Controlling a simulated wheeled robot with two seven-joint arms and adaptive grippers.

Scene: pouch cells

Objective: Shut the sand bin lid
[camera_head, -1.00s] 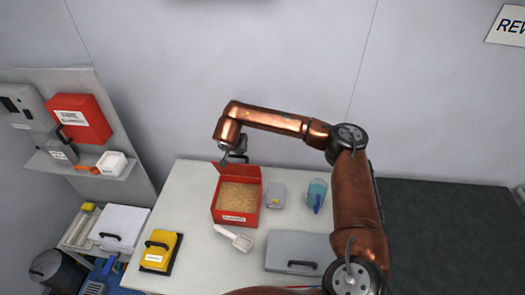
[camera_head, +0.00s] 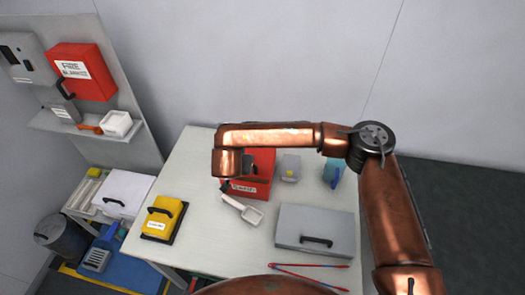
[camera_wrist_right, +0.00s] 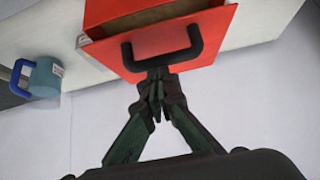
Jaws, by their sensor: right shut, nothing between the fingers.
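The red sand bin (camera_head: 260,187) stands on the pale table, partly hidden by my right arm in the head view. Its red lid (camera_head: 264,160) covers the sand from the head view. In the right wrist view the lid (camera_wrist_right: 205,45) has a black handle (camera_wrist_right: 197,42), and a brownish strip shows beyond the lid, so it does not look fully flush. My right gripper (camera_wrist_right: 158,78) is shut and empty, its fingertips close to the handle; I cannot tell if they touch. In the head view the right gripper (camera_head: 227,186) is mostly hidden. My left gripper is not in view.
A white scoop (camera_head: 243,209) lies in front of the bin. A grey box (camera_head: 290,167) and blue jug (camera_head: 333,173) stand to its right. A grey case (camera_head: 315,228) and yellow box (camera_head: 162,218) are nearer. The table's back left is clear.

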